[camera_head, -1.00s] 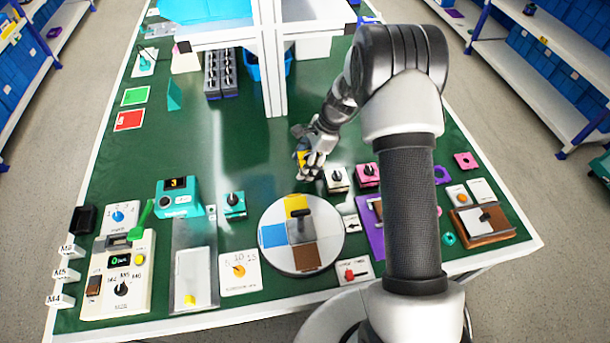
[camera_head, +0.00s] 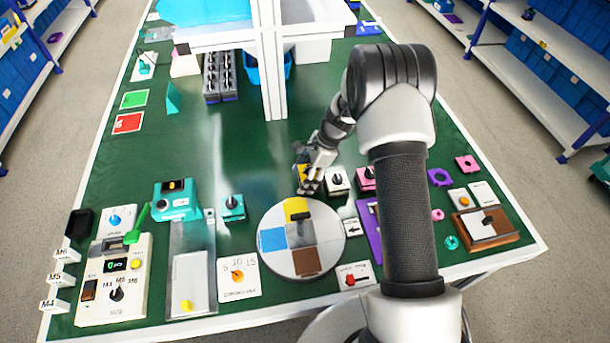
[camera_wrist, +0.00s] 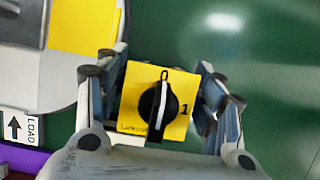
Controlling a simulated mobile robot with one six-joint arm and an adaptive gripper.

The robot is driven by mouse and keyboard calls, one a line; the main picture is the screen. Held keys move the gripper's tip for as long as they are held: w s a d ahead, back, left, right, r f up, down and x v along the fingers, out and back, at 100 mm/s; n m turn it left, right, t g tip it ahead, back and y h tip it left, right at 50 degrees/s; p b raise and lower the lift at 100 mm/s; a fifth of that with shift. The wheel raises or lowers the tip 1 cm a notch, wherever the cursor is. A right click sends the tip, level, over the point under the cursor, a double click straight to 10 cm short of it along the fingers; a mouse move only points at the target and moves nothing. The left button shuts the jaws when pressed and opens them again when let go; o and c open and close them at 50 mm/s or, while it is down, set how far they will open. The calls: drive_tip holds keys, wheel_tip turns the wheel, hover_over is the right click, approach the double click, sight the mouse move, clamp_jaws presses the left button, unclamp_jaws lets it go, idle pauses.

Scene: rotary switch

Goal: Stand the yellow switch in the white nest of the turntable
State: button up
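The yellow switch (camera_wrist: 133,97), with a black knob and the marks 0 and 1, sits between the two fingers of my gripper (camera_wrist: 160,95) in the wrist view. The fingers lie along its left and right sides. In the head view the switch (camera_head: 303,171) is partly hidden by my gripper (camera_head: 312,180), behind the turntable. The round turntable (camera_head: 285,271) has yellow, blue, brown and white quarters and a dark handle in the middle. Its white nest (camera_head: 329,232) is on the right, by the arrow label. Part of the turntable also shows at upper left in the wrist view (camera_wrist: 28,85).
A white switch (camera_head: 338,181) and a pink switch (camera_head: 366,178) stand just right of my gripper. A teal switch (camera_head: 233,208) stands to the left. The LOAD label (camera_wrist: 20,127) lies beside the turntable. Green table is clear behind and left of my gripper.

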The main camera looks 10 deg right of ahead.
drive_tip(key=shift+o, duration=0.9)
